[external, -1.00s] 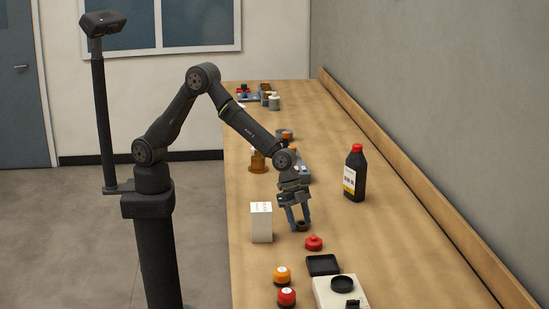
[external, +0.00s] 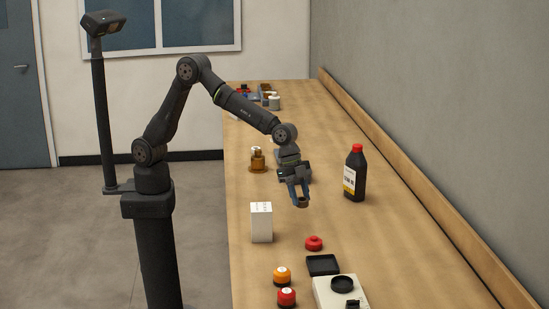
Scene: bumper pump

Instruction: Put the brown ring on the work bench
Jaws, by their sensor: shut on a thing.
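My gripper (external: 299,195) points down over the middle of the work bench (external: 400,250). It is shut on a small dark brown ring (external: 302,202), held between the fingertips. The ring seems to be a little above the bench top, but the exact gap is hard to tell from here. The fingers partly hide the ring.
A white box (external: 261,222) stands left of my gripper, and a black bottle with a red cap (external: 354,174) to the right. A red knob-like part (external: 314,243), a black tray (external: 322,265) and orange and red pots (external: 282,275) lie nearer. A brown-orange bottle (external: 257,161) stands behind.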

